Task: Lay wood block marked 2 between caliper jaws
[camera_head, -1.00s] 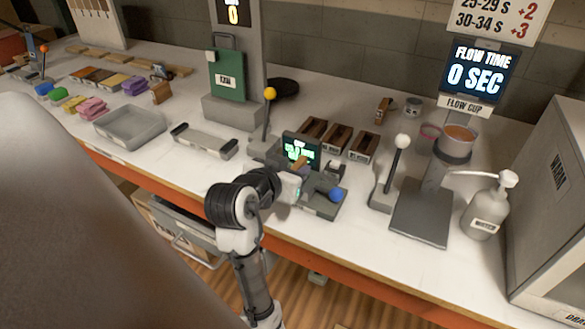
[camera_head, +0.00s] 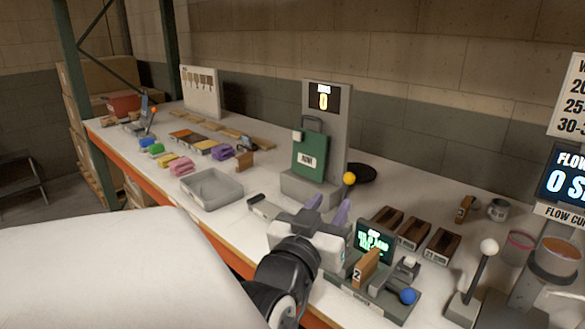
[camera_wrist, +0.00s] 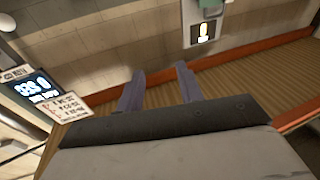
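The wood block marked 2 (camera_head: 367,266) stands on edge on the grey caliper device (camera_head: 398,306), in front of its lit green-text screen (camera_head: 374,243). The device has a blue knob (camera_head: 408,296) and a small grey block-like part (camera_head: 406,267) to the right of the wood block. The block appears to be in the jaw area; whether both jaws touch it cannot be told. My gripper (camera_head: 328,208) is raised to the left of the block, apart from it. Its two purple fingers are spread and empty, also in the wrist view (camera_wrist: 158,92).
A grey tray (camera_head: 212,190) lies left. A white-knobbed lever (camera_head: 488,246) stands right.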

